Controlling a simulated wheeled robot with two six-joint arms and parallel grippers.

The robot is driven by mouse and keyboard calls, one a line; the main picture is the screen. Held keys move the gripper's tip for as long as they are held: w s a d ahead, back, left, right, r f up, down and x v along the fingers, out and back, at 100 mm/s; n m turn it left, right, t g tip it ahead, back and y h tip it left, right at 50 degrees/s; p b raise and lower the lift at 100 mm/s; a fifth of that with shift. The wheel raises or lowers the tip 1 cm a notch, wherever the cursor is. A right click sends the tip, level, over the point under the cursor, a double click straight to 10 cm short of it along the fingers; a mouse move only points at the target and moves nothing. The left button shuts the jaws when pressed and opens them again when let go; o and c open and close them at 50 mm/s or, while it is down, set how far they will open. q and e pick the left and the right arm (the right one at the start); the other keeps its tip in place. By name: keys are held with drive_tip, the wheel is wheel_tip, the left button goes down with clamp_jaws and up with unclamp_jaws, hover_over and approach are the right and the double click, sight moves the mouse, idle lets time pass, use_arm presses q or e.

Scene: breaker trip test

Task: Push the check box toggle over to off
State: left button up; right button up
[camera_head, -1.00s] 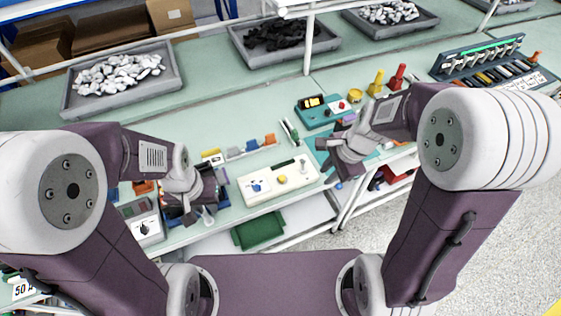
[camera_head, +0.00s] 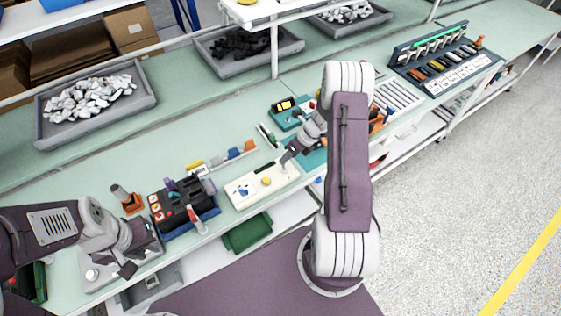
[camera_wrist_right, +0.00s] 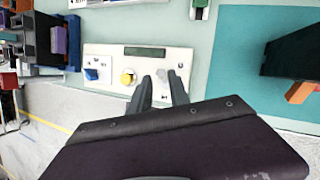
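The check box (camera_head: 250,190) is a cream box on the green bench, with a blue toggle (camera_head: 243,190) at its left and a yellow button (camera_head: 266,181). In the right wrist view the box (camera_wrist_right: 112,62) also shows a dark display (camera_wrist_right: 145,52), the blue toggle (camera_wrist_right: 92,74) and the yellow button (camera_wrist_right: 127,76). My right gripper (camera_wrist_right: 161,80) has its fingers apart over the box's right end, with a small grey part between them and the toggle away to their left. My left gripper (camera_head: 128,262) is at the lower left by a pale device; its finger gap is unclear.
A black breaker unit (camera_head: 183,207) in a blue holder stands left of the check box. A teal device (camera_head: 290,112) stands behind my right gripper. Grey bins (camera_head: 95,97) of parts line the back. A breaker rack (camera_head: 445,60) is at the far right.

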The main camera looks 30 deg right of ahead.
sight(284, 168)
drive_tip(key=x, duration=0.5)
drive_tip(key=shift+d, duration=0.15)
drive_tip(key=shift+c, duration=0.3)
clamp_jaws()
drive_tip(key=shift+f, duration=0.1)
drive_tip(key=t+b, duration=0.1)
drive_tip(key=b, duration=0.6)
drive_tip(key=s+f+t+b, duration=0.1)
drive_tip(key=t+b, duration=0.1)
drive_tip(key=b, duration=0.5)
drive_tip(key=shift+d+f+b, duration=0.1)
drive_tip(key=shift+f+b, duration=0.1)
drive_tip(key=shift+b, duration=0.1)
drive_tip(key=t+b, duration=0.2)
drive_tip(key=b, duration=0.3)
drive_tip(key=s+n+t+y+b, duration=0.1)
drive_tip(key=b, duration=0.4)
drive_tip(key=s+r+t+b, duration=0.1)
drive_tip(key=t+b, duration=0.1)
drive_tip(key=b, duration=0.3)
drive_tip(key=shift+s+n+t+b, duration=0.1)
drive_tip(key=shift+n+t+b, duration=0.2)
drive_tip(key=shift+b, duration=0.05)
drive_tip(key=shift+s+r+t+y+b, duration=0.1)
drive_tip(key=shift+r+t+y+b, duration=0.35)
drive_tip(key=shift+b, duration=0.5)
